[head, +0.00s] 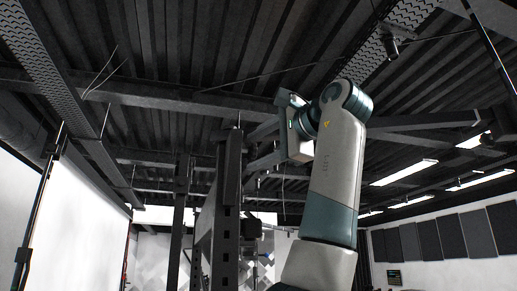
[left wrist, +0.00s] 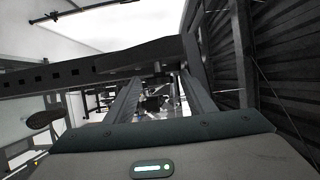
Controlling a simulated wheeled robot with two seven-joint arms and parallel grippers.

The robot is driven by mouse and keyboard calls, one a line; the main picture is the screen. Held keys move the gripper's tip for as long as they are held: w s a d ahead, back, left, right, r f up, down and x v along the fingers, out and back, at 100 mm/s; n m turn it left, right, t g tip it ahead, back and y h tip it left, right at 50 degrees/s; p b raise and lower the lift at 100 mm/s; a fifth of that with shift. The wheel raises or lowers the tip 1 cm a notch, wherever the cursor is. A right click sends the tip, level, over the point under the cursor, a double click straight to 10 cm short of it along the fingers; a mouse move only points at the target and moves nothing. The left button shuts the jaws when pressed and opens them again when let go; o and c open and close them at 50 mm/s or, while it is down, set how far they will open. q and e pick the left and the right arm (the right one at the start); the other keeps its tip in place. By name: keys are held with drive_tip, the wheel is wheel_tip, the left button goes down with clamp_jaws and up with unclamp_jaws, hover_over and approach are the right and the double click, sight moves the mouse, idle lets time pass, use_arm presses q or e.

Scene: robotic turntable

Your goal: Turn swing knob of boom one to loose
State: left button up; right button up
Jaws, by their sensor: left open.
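A dark beam with square holes (head: 226,205) rises close in front of me in the head view. A dark perforated beam (left wrist: 60,77) crosses the upper left of the left wrist view. I cannot tell which part is boom one, and I cannot make out its swing knob for certain. A dark rounded piece (left wrist: 45,117) shows at the left of the wrist view. My left gripper (head: 250,148) is raised high beside the top of the upright beam. In the left wrist view its two fingers (left wrist: 160,80) are apart, with nothing held between them. My right gripper is not in view.
Dark roof ribs and steel trusses (head: 160,97) run overhead. A thin stand (head: 38,205) is at the left before a white wall (head: 75,215). Blurred equipment (left wrist: 155,103) shows beyond my fingers. Dark wall panels (head: 452,235) are at the right.

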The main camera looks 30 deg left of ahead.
use_arm(q)
drive_tip(key=c, duration=1)
drive_tip(key=shift+f, duration=0.1)
